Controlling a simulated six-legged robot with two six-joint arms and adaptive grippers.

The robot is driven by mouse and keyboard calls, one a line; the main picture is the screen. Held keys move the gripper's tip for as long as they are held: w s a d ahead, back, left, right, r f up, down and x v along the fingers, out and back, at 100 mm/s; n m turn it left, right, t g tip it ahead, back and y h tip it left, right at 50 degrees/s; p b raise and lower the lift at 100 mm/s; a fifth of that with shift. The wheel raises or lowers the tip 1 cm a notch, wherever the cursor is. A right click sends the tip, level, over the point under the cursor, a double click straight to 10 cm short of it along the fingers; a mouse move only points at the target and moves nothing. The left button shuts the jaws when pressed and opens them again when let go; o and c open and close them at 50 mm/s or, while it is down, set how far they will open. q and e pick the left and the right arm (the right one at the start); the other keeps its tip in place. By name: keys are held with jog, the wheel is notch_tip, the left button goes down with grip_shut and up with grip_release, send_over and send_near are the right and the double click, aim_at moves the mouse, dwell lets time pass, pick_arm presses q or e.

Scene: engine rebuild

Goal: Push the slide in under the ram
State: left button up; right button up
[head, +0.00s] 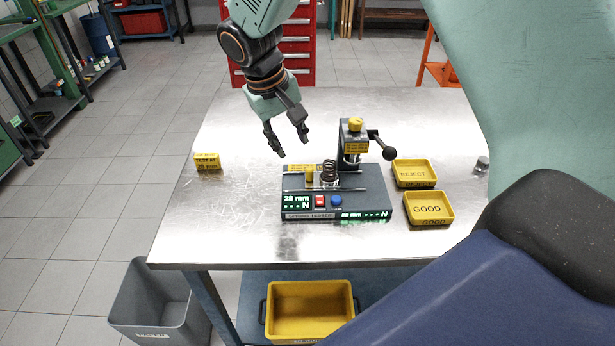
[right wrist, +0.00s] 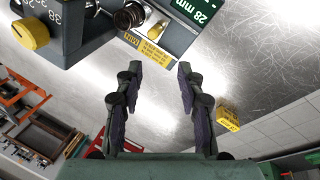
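The dark spring tester (head: 378,204) stands on the metal table. A coil spring (head: 329,172) stands upright on it, left of the ram (head: 352,158) and apart from it. The pale slide (head: 329,184) shows only in part under the spring, beside a small yellow peg (head: 309,177). My right gripper (head: 293,147) is open and empty, above and behind the tester's left end. In the right wrist view its spread fingers (right wrist: 160,67) have nothing between them, and the spring (right wrist: 128,17) shows at the top edge. My left gripper is not in view.
A black ball-ended lever (head: 390,153) sticks out right of the ram post. Yellow REJECT (head: 415,184) and GOOD (head: 429,220) trays lie to the right. A yellow TEST AT 28 mm sign (head: 207,162) stands at the left.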

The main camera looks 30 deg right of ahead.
aim_at(309, 169)
jog(key=shift+s+d+f+n+g+h+b, duration=0.35)
jog(key=shift+f+n, duration=0.85)
jog(key=shift+n, duration=1.75)
jog(key=shift+s+d+f+n+h+b, duration=0.1)
jog(key=shift+s+d+f+n+b, duration=0.4)
jog(key=shift+f+n, duration=1.6)
jog(key=shift+s+d+f+n+g+h+b, duration=0.15)
jog(key=shift+d+f+n+b, duration=0.35)
jog(key=shift+n, duration=3.25)
jog(key=shift+d+r, duration=0.15)
jog(key=shift+r, duration=0.05)
grip_shut()
jog(key=shift+w, duration=0.1)
